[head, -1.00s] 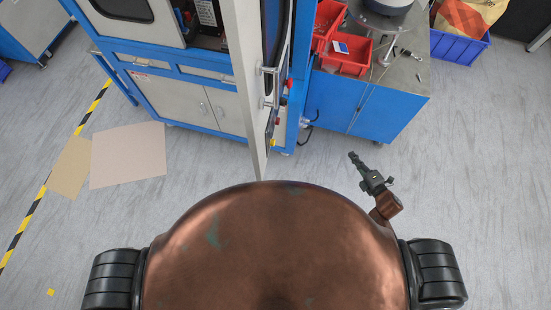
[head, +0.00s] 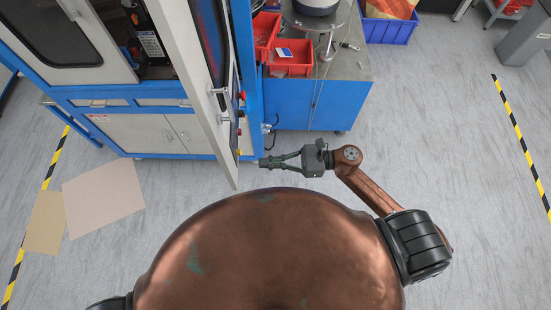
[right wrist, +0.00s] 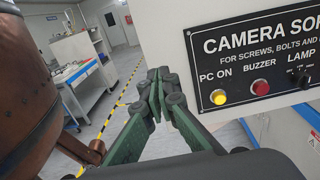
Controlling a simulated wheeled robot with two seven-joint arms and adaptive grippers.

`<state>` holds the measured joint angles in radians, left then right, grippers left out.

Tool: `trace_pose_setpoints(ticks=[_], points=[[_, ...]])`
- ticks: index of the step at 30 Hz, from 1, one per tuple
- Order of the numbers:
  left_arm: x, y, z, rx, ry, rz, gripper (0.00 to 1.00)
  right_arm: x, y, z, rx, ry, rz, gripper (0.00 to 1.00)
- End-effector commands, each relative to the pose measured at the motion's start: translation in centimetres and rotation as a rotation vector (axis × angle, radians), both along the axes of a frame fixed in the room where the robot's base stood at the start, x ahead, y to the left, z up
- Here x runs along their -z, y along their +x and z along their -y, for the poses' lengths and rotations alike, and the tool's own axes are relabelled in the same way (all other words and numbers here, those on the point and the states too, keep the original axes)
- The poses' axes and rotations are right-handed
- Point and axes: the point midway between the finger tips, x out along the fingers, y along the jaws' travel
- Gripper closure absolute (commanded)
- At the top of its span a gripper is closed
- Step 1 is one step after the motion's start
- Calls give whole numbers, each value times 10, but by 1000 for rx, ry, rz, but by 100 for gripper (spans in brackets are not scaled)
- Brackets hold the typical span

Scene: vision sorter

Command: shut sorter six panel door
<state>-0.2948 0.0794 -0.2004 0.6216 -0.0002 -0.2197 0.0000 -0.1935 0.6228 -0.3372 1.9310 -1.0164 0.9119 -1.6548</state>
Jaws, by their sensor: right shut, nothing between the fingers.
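The blue and white sorter's door (head: 190,75) stands open in the head view, its white edge swung out toward my body. Its outer side faces right and carries a handle and buttons. In the right wrist view a white panel with a black plate (right wrist: 255,60) shows the label "CAMERA SO…", a yellow button, a red button and a lamp switch. My right gripper (head: 262,162) points left, close to the door's lower right side. Its green fingers are shut and empty in the right wrist view (right wrist: 156,92), left of the plate; contact is unclear. My left gripper is not in view.
A blue bench (head: 310,103) with red bins (head: 290,57) stands right of the door. Two flat sheets (head: 103,198) lie on the floor at left. Floor on the right is clear up to a striped line (head: 519,135). The sorter's opening (head: 143,40) shows behind the door.

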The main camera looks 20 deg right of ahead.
Motion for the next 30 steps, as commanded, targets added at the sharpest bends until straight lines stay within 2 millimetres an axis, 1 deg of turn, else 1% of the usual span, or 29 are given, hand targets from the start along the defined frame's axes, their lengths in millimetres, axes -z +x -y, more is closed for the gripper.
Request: trace_pose_setpoints(ticks=[1, 6, 12, 18, 26, 27, 30], points=[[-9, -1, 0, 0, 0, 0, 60, -5, 4, -11, 2, 4, 0, 100], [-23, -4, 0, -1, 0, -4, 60, -5, 12, -43, 3, 3, -1, 100], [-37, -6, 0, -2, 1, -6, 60, -3, 18, -69, 6, 2, -3, 100], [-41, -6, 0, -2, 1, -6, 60, 0, 21, -79, 7, 2, -3, 100], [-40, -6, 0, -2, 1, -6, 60, 1, 21, -79, 8, 1, -3, 100], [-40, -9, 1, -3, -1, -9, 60, 0, 21, -86, 7, 1, -2, 100], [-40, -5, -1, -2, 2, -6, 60, 0, 21, -84, 9, 1, -3, 100]])
